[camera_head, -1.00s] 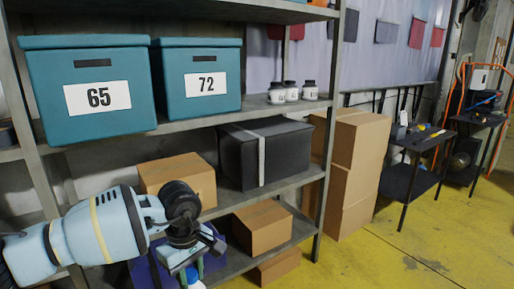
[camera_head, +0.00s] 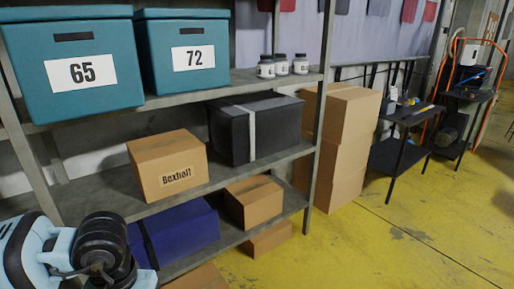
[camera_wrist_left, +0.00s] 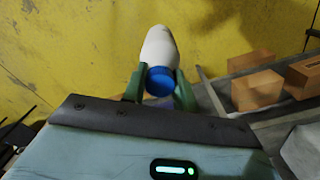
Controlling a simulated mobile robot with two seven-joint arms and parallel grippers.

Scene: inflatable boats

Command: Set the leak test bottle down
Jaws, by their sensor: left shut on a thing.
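The leak test bottle (camera_wrist_left: 159,48) is white with a blue cap (camera_wrist_left: 159,81) and shows in the left wrist view. My left gripper (camera_wrist_left: 160,76) is shut on it, with one green finger on each side near the cap. The cap end faces the wrist camera and the white body points away, over yellow floor. In the head view my left arm is at the lower left corner, and the bottle and fingers are out of the picture. My right gripper is in neither view.
A grey metal shelf rack (camera_head: 322,120) holds teal bins (camera_head: 70,95), cardboard boxes (camera_head: 165,160), a black box (camera_head: 255,125), a dark blue box (camera_head: 180,235) and three white jars (camera_head: 282,66). Stacked cartons (camera_head: 340,140) and a tool bench (camera_head: 405,115) stand right. Yellow floor (camera_head: 400,235) is open.

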